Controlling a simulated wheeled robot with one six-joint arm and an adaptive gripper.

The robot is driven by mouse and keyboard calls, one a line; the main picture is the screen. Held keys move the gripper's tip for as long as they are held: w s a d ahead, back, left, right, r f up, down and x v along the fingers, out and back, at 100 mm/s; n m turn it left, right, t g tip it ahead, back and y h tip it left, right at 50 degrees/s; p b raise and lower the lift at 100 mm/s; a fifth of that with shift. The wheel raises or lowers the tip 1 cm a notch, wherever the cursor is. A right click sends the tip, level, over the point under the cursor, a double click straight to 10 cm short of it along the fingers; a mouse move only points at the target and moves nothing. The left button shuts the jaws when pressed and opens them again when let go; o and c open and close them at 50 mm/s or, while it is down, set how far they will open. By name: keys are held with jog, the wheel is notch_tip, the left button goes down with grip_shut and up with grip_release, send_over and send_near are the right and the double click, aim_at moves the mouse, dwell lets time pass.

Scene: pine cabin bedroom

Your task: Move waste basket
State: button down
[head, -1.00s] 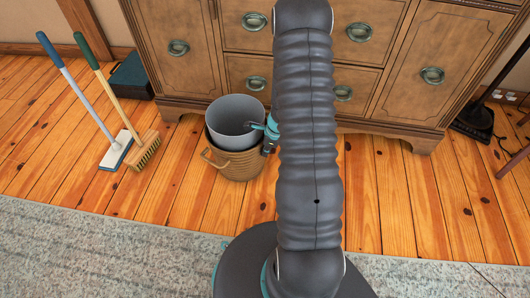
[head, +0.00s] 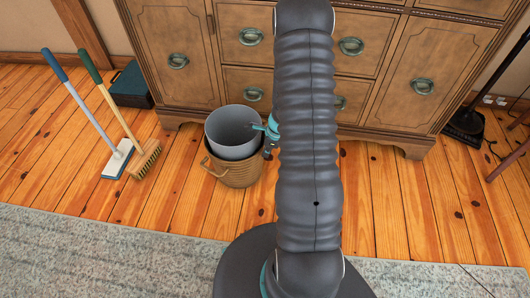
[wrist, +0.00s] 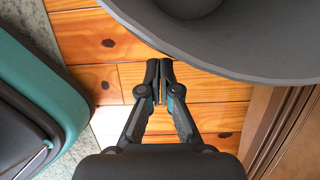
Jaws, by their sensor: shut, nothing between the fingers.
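A plain grey round bin (head: 228,148) stands in a tan wicker basket (head: 238,173) with a loop handle, on the plank floor before the cabinet. I cannot tell which of the two is the waste basket. My gripper (head: 254,126) shows at the bin's right rim in the head view, partly hidden by my arm. In the wrist view the fingers (wrist: 159,66) are shut and empty, just beside the grey rim (wrist: 225,68), with floor behind them. I cannot tell whether they touch the rim.
A wooden cabinet (head: 180,30) stands close behind the bin. A white-headed mop (head: 117,160), a brush (head: 146,160) and a dark box (head: 131,83) are at the left. A grey rug (head: 100,245) lies in front. A black stand (head: 468,127) is at the right.

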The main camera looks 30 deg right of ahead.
jog(key=p+v, duration=0.2)
jog(key=v, duration=0.2)
jog(key=shift+r+p, duration=0.2)
jog(key=shift+p, duration=0.15)
